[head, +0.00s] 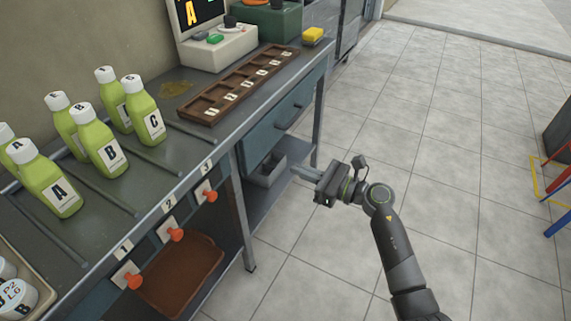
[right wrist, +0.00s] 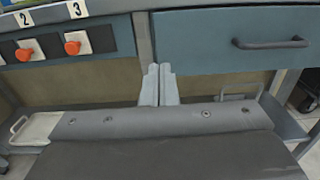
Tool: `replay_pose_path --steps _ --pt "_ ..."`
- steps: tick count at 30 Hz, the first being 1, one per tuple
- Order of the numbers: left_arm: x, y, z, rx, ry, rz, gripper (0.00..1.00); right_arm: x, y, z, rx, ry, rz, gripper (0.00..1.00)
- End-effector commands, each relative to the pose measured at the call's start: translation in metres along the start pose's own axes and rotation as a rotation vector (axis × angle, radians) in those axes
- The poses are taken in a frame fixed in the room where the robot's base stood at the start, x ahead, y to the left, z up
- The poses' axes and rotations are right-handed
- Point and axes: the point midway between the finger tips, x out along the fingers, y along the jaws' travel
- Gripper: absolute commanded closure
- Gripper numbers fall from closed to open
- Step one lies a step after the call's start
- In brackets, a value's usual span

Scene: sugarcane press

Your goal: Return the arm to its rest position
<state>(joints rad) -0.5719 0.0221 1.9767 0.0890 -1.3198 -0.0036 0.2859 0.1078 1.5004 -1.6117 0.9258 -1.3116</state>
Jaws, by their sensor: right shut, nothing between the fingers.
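My right gripper (head: 306,173) is shut and empty. It hangs over the open floor just right of the workbench (head: 172,150), apart from it, and points left toward the bench's drawer side. In the right wrist view its closed fingers (right wrist: 159,85) meet in front of the lower part of the bench, near a leg below the drawer. My right arm (head: 393,245) reaches in from the bottom right of the head view. My left gripper and arm are out of the head view.
Several green bottles (head: 102,148) stand on the bench, with a brown slotted tray (head: 238,84) behind them. Orange knobs (head: 175,234) line its front, and a drawer (right wrist: 232,42) sits to their right. The tiled floor (head: 440,110) at right is mostly clear.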

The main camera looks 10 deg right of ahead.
Motion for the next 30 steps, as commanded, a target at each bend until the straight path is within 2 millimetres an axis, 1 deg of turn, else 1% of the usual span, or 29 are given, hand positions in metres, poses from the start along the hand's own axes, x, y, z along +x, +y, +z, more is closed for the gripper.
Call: replay_pose_path --steps 3,9,11,14,17,19,23,24,26,27,29,30 --pt "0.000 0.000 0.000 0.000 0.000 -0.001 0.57 -0.007 0.000 -0.001 0.000 0.002 0.000 1.00" --pt "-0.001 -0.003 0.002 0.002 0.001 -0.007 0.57 -0.009 -0.001 0.000 0.016 -0.009 -0.011 1.00" --pt "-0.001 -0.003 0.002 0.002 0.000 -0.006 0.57 -0.012 -0.003 0.001 0.054 -0.034 -0.039 1.00" --pt "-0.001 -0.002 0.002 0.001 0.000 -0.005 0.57 -0.024 -0.010 0.004 0.186 -0.115 -0.130 1.00" --pt "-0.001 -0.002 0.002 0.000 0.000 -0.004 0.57 -0.047 -0.024 0.005 0.396 -0.242 -0.267 1.00" --pt "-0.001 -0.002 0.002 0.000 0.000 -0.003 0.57 -0.069 -0.035 0.002 0.565 -0.339 -0.371 1.00" --pt "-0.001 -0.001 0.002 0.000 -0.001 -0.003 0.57 -0.115 -0.052 -0.016 0.884 -0.520 -0.562 1.00" --pt "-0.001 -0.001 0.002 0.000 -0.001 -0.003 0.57 -0.130 -0.056 -0.025 0.982 -0.574 -0.622 1.00" --pt "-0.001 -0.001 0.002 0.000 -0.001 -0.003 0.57 -0.154 -0.059 -0.041 1.131 -0.657 -0.711 1.00" --pt "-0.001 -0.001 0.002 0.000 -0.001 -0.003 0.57 -0.170 -0.059 -0.053 1.229 -0.712 -0.771 1.00" --pt "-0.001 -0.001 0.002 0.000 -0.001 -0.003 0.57 -0.194 -0.057 -0.073 1.376 -0.794 -0.864 1.00" --pt "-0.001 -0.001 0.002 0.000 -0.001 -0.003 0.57 -0.210 -0.053 -0.088 1.474 -0.850 -0.927 1.00"
